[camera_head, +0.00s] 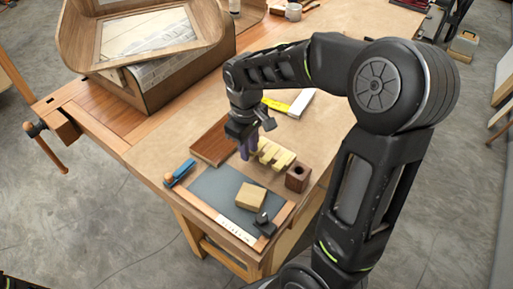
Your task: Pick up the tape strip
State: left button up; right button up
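My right gripper (247,148) points down over the workbench, at the left end of a pale yellow, notched piece (273,153). Its purple-grey fingertips are small and close together; I cannot tell whether they are apart or hold anything. I cannot tell for sure which thing is the tape strip. The notched yellow piece may carry tape strips, and its left end is partly hidden by the gripper. My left gripper is not in view.
A dark grey mat (208,188) holds a tan block (250,196) and a white marked strip (237,231). A brown block with a hole (298,177), a blue-handled tool (179,173) and a reddish-brown board (210,146) lie around it. A curved wooden form (150,40) stands behind left.

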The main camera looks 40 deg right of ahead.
grip_shut()
dwell(0.3)
notch_tip(320, 180, up, 10)
jog(key=shift+b, duration=0.4)
jog(key=shift+r, duration=0.15)
dwell(0.6)
jog(key=shift+a+r+p, duration=0.1)
jog(key=shift+r+p, duration=2)
jog(key=shift+r, duration=0.25)
